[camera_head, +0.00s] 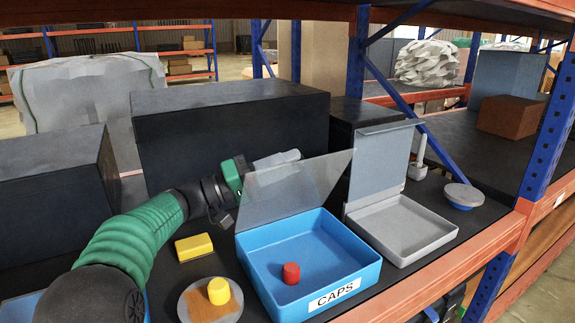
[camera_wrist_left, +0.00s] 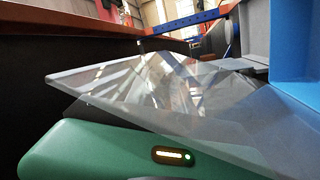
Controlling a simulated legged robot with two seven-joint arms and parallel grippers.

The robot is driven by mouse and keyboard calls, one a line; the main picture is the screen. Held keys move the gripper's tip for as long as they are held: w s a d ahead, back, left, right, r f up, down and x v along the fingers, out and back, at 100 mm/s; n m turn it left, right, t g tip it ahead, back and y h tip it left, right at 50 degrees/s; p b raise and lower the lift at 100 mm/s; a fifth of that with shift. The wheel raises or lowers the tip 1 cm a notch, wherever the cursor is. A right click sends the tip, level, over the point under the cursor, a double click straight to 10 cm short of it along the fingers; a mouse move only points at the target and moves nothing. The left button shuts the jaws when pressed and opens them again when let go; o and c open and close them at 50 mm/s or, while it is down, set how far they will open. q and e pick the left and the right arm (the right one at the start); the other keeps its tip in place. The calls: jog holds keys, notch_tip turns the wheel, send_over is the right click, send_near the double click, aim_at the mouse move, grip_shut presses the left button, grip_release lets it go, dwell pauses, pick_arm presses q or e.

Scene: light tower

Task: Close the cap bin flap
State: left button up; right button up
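The blue cap bin (camera_head: 262,265), labelled CAPS, stands at the front of the shelf. Its clear flap (camera_head: 297,188) is raised, standing up from the bin's back edge and leaning back. A red cap (camera_head: 291,273) lies inside the bin. My left gripper (camera_head: 276,159) is behind the flap, its pale end showing above the flap's top edge; its fingers are not clear. In the left wrist view, the see-through flap (camera_wrist_left: 150,85) lies across the view close to the green hand. Whether they touch is unclear. A dark part at the bottom edge may be my right gripper (camera_head: 445,307).
A grey bin (camera_head: 405,232) with its lid (camera_head: 382,160) raised stands right of the blue bin. A yellow block (camera_head: 194,247) and a round disc (camera_head: 196,307) bearing a yellow cap (camera_head: 219,290) lie to the left. A black box (camera_head: 235,125) stands behind. A blue upright (camera_head: 545,140) stands at right.

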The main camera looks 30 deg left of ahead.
pick_arm(q)
jog(key=o, duration=0.4)
jog(key=shift+w+a+f, duration=0.1)
jog(key=shift+w+a, duration=0.05)
jog(key=shift+a, duration=0.1)
jog(key=shift+c, duration=0.2)
jog(key=shift+s+a, duration=0.1)
jog(key=shift+s, duration=0.25)
jog(key=v, duration=1.6)
jog(key=shift+a+f, duration=0.2)
jog(key=shift+f, duration=0.05)
jog(key=shift+c, duration=0.2)
